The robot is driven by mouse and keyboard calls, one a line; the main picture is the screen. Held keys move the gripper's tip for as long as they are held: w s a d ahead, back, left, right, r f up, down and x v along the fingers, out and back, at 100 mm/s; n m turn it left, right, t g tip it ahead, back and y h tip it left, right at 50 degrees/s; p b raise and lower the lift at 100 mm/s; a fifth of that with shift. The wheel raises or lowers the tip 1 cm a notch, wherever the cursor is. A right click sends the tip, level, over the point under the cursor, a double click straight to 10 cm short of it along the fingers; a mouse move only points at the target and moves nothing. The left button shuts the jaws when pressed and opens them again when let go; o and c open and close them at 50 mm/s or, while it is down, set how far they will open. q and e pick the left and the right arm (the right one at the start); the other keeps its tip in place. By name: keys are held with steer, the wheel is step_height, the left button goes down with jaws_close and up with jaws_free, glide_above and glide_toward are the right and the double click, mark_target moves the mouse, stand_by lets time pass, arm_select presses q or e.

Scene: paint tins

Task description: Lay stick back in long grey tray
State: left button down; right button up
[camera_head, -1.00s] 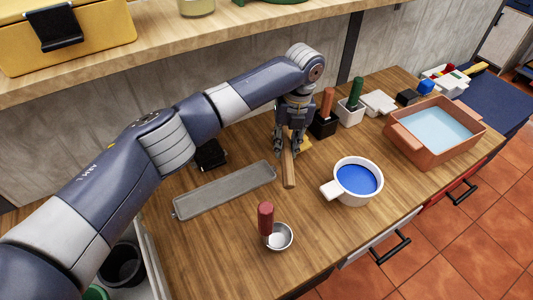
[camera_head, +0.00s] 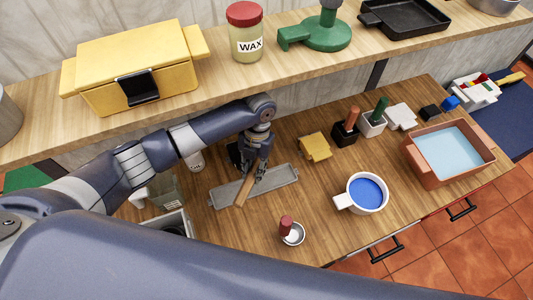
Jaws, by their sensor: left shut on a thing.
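The wooden stick (camera_head: 241,195) is held between the fingers of my left gripper (camera_head: 250,177), which is shut on it. The stick lies across the long grey tray (camera_head: 281,177) at an angle, its near end over the tray's front edge. I cannot tell whether it touches the tray. The far part of the stick is hidden by the fingers. My right gripper is not in view.
A white cup of blue paint (camera_head: 367,193) and a yellow block (camera_head: 316,147) are to the right. A terracotta tub (camera_head: 448,153) stands farther right. A shelf (camera_head: 300,55) overhangs the back.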

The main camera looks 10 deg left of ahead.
mark_target(253, 189)
arm_select(q)
steer(key=shift+s+a+r, duration=0.1)
steer(key=shift+s+a, duration=0.1)
steer(key=shift+s, duration=0.05)
stand_by(0.3)
steer(key=shift+w+b+x, duration=0.3)
steer(key=shift+b+x, duration=0.6)
steer(key=shift+x, duration=0.35)
steer(key=shift+w+b+x, duration=0.25)
steer(key=shift+b+x, duration=0.6)
steer(key=shift+x, duration=0.4)
steer(key=shift+w+b+x, duration=0.3)
steer(key=shift+b+x, duration=0.6)
steer(key=shift+x, duration=0.35)
steer(key=shift+d, duration=0.15)
steer(key=c, duration=1.3)
jaws_free()
steer(key=shift+f, duration=0.25)
